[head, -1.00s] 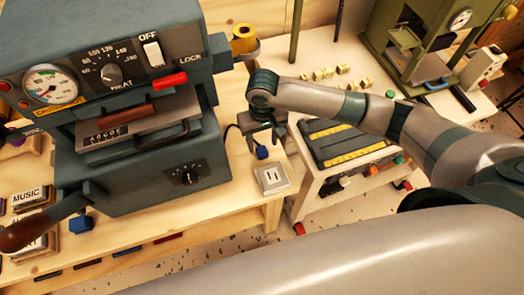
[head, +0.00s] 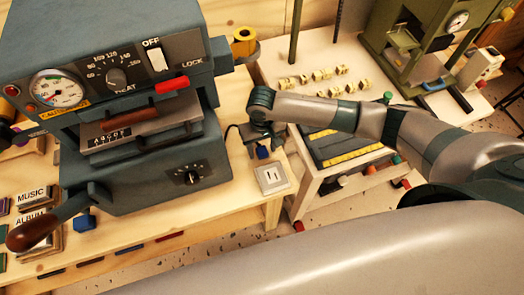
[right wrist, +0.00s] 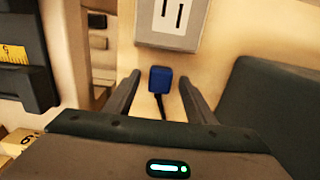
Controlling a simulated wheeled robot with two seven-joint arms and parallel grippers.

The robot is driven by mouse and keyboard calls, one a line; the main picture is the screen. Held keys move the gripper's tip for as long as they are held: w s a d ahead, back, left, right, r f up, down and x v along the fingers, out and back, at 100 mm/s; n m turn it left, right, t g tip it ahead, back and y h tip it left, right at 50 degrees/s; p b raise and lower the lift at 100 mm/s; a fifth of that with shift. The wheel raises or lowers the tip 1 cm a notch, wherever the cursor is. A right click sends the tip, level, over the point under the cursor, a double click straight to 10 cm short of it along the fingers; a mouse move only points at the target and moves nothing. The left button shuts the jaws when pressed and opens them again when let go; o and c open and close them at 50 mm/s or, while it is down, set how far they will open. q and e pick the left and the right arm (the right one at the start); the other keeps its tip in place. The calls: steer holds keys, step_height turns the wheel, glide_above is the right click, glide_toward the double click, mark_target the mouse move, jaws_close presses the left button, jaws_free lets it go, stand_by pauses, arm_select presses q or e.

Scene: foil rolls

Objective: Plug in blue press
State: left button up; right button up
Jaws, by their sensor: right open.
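The blue press (head: 150,190) stands on the wooden bench at the left, its switch (head: 156,56) under the OFF label. A blue plug (head: 262,152) lies on the bench to the right of the press, with a dark cord. The pale two-slot socket (head: 271,178) sits just in front of it, near the bench edge. My right gripper (head: 258,138) points down over the plug. In the right wrist view the open fingers (right wrist: 160,88) are on either side of the plug (right wrist: 160,79), with gaps on both sides. The socket (right wrist: 173,22) lies beyond the fingertips. My left gripper is not in view.
A yellow roll (head: 243,42) sits on a holder behind the gripper. A white cart (head: 300,207) with a dark, yellow-ruled board (head: 345,145) stands to the right under my right arm. A green press (head: 415,45) stands farther back. Stamp blocks (head: 32,196) lie at the far left.

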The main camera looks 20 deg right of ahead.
mark_target(262, 150)
steer(key=c, duration=1.1)
steer(key=shift+r, duration=0.15)
steer(key=shift+r+b, duration=0.35)
steer(key=shift+r, duration=0.25)
step_height(262, 150, up, 2)
steer(key=shift+r+b, duration=0.2)
steer(key=shift+b, duration=0.25)
steer(key=s+r, duration=0.2)
steer(key=s, duration=0.2)
steer(key=s+d+r+b, duration=0.1)
steer(key=s+r, duration=0.1)
steer(key=s, duration=0.1)
steer(key=s+r, duration=0.3)
steer(key=s, duration=0.1)
steer(key=shift+s+d+r+b, duration=0.1)
steer(key=shift+s+d+b, duration=0.15)
steer(key=shift+s+b, duration=0.05)
